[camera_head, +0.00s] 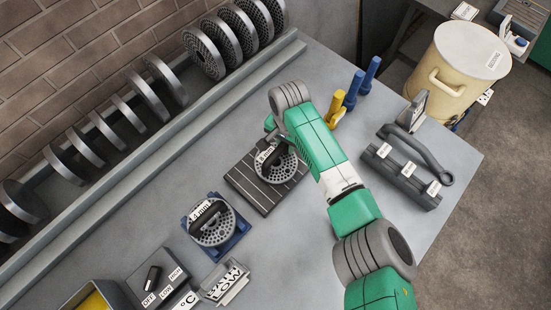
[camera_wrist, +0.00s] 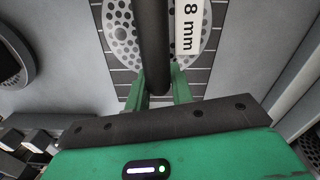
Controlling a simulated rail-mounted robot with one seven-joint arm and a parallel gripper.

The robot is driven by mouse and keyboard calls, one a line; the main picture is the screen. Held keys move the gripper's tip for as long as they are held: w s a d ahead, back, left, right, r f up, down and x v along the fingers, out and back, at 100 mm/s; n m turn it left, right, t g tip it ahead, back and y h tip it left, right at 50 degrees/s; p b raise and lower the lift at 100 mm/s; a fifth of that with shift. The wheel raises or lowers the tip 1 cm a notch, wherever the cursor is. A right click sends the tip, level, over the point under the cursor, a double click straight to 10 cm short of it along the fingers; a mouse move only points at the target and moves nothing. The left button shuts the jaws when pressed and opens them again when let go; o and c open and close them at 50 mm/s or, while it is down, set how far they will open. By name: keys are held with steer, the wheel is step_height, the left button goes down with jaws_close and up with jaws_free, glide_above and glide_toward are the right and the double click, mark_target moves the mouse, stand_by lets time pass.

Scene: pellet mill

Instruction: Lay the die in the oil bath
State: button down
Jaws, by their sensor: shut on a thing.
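A round perforated die (camera_head: 287,172) with a dark handle and a white "8 mm" label lies on a dark slatted mat (camera_head: 249,188) at the middle of the bench. The die also shows in the wrist view (camera_wrist: 122,30), with its handle running between my green fingers. My gripper (camera_wrist: 158,88) is shut on this handle. In the head view my gripper (camera_head: 271,140) is at the die, partly hidden by my arm. I cannot tell whether the die touches the mat. A grey box with yellow inside (camera_head: 108,291), likely the oil bath, is cut off at the lower left.
Another labelled perforated die (camera_head: 212,224) sits on a blue stand (camera_head: 240,228). Discs line a rack along the wall. Blue and yellow handles (camera_head: 352,88) and a dark tool holder (camera_head: 400,177) stand right.

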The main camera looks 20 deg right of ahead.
steer(key=shift+r+p, duration=3.55)
steer(key=shift+p, duration=0.05)
steer(key=c, duration=1.9)
jaws_free()
steer(key=shift+d, duration=0.1)
jaws_close()
step_height(320, 180, up, 3)
steer(key=p, duration=0.2)
steer(key=shift+f+p, duration=0.15)
steer(key=shift+p, duration=0.2)
steer(key=shift+r, duration=2.15)
